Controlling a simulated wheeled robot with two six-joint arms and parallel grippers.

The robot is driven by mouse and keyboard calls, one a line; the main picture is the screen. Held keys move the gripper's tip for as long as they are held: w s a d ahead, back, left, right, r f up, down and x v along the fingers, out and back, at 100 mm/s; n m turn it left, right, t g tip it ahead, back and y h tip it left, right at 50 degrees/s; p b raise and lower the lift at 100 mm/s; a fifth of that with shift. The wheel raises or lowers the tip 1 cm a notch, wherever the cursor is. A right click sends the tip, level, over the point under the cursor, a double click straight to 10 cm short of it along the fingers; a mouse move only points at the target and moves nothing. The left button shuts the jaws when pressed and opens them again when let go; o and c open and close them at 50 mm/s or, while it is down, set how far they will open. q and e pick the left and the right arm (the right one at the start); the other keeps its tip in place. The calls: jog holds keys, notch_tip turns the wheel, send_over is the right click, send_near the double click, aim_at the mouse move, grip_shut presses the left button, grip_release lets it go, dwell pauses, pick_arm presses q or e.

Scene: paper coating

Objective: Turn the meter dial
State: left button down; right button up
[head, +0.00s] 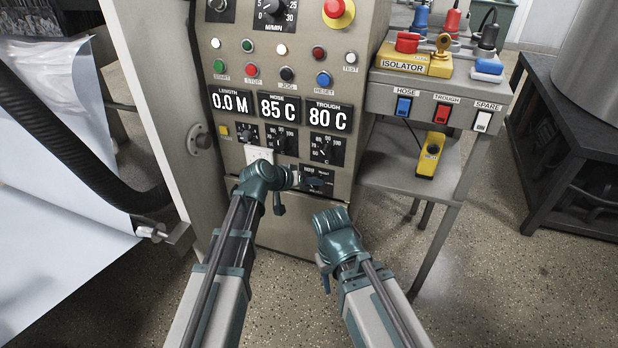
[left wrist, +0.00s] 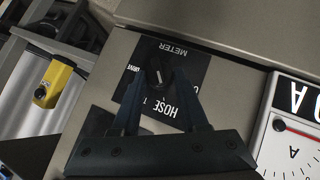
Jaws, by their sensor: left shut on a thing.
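The meter dial is a small black knob (left wrist: 159,76) on a black plate lettered METER and HOSE (left wrist: 190,72), upside down in the left wrist view. A short white mark shows on the knob. The plate also shows low on the grey panel in the head view (head: 319,172). My left gripper (left wrist: 157,84) is shut on the knob, one finger on each side. In the head view it (head: 305,181) hides part of the plate. Other lettering is partly covered by the fingers. My right gripper (head: 324,270) hangs apart from the panel; its fingers are not clear.
Above the dial are more knobs (head: 326,149), a white gauge (head: 259,153), number displays (head: 279,106) and coloured buttons. A side shelf holds switches (head: 404,106) and a yellow box (head: 431,155). A black hose (head: 75,150) curves at left. Floor (head: 480,260) at right is clear.

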pick_arm(q)
jog(key=shift+s+d+m+y+p, duration=0.1)
jog(key=shift+m+y+p, duration=0.2)
jog(key=shift+y, duration=0.1)
dwell(0.4)
jog(key=shift+c, duration=2.2)
grip_release()
jog(key=shift+r, duration=0.1)
jog(key=p+v, duration=0.9)
jog(key=v, duration=0.4)
jog(key=shift+s+r, duration=0.2)
jog(key=shift+s, duration=0.15)
